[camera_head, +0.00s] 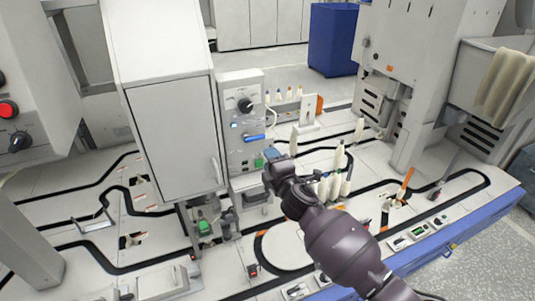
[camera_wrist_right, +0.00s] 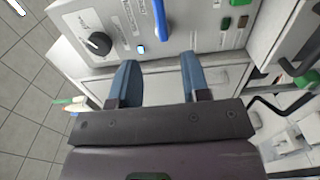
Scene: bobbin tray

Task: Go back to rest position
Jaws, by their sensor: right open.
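My right arm reaches in from the lower right of the head view. Its gripper (camera_head: 277,172) is in front of the grey control panel and above the white table. In the right wrist view the two blue-grey fingers (camera_wrist_right: 158,80) are apart with nothing between them. The control panel (camera_wrist_right: 205,32) with its black knob and blue handle lies beyond the fingertips. Several white bobbins (camera_head: 340,155) stand on the table just right of the gripper in the head view. My left gripper is not in view.
A tall grey cabinet (camera_head: 175,140) stands left of the panel (camera_head: 235,110). Black tracks run over the white table (camera_head: 110,215). A large machine (camera_head: 410,70) stands at the back right. The blue front edge (camera_head: 450,240) bounds the table. A blue bin (camera_head: 333,38) stands behind.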

